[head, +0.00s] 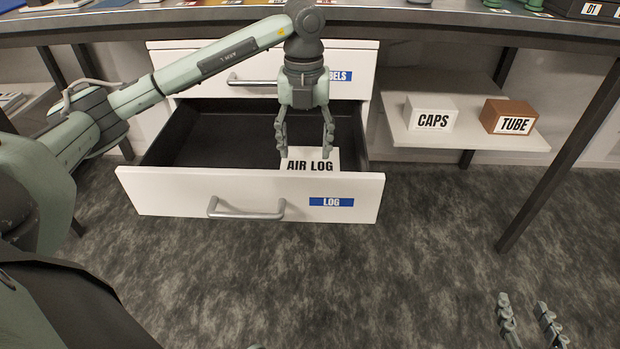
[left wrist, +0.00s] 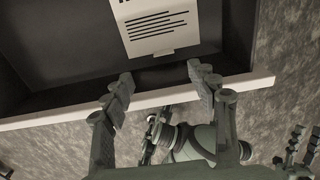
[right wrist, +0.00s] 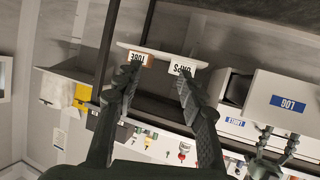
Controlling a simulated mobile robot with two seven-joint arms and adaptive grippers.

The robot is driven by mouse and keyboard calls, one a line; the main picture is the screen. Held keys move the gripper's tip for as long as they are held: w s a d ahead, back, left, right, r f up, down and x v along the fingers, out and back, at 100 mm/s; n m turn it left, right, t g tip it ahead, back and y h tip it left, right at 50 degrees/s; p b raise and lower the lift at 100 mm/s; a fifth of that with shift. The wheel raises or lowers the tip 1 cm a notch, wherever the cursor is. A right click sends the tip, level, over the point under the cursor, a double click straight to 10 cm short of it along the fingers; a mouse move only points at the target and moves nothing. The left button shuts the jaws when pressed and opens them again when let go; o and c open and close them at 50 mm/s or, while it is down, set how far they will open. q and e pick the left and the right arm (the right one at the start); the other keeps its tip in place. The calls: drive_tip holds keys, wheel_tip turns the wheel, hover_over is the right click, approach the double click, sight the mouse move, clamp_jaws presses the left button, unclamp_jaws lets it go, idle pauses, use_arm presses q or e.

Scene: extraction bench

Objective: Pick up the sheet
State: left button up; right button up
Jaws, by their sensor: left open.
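The sheet (head: 312,165), a white page headed AIR LOG, is in the open drawer labelled LOG (head: 180,190), near its front wall. In the left wrist view the sheet (left wrist: 160,25) shows printed lines and a narrow tab at its near edge. My left gripper (head: 305,150) points down over the drawer's front part, its fingers apart and straddling the sheet's heading in the head view. The left wrist view shows nothing between the fingertips (left wrist: 160,78); contact with the sheet cannot be told. My right gripper (head: 522,308) is open and empty over the floor at lower right.
A closed drawer (head: 210,83) is above the open one, under the bench top (head: 420,30). A shelf (head: 450,140) on the right holds a white CAPS box (head: 432,112) and a brown TUBE box (head: 508,116). A bench leg (head: 560,150) stands at right. The floor in front is clear.

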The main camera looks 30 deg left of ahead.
use_arm(q)
wheel_tip(320, 180, down, 7)
drive_tip(key=b, duration=0.3)
drive_tip(key=shift+d, duration=0.1)
drive_tip(key=f, duration=0.3)
drive_tip(key=f+b, duration=0.1)
drive_tip(key=f, duration=0.1)
drive_tip(key=shift+s+d, duration=0.1)
drive_tip(key=shift+d, duration=0.2)
use_arm(e)
drive_tip(key=s+a+r+t+y, duration=0.1)
drive_tip(key=r+t, duration=0.3)
drive_tip(key=r, duration=0.5)
drive_tip(key=s+a+r+t+y, duration=0.2)
drive_tip(key=a+r+t+y, duration=0.1)
drive_tip(key=r, duration=0.7)
drive_tip(key=shift+a+r+t+y, duration=0.3)
drive_tip(key=shift+a+t, duration=0.3)
drive_tip(key=shift+t, duration=0.4)
use_arm(q)
drive_tip(key=shift+c, duration=0.3)
use_arm(e)
drive_tip(key=shift+f, duration=0.1)
use_arm(q)
drive_tip(key=c, duration=1.1)
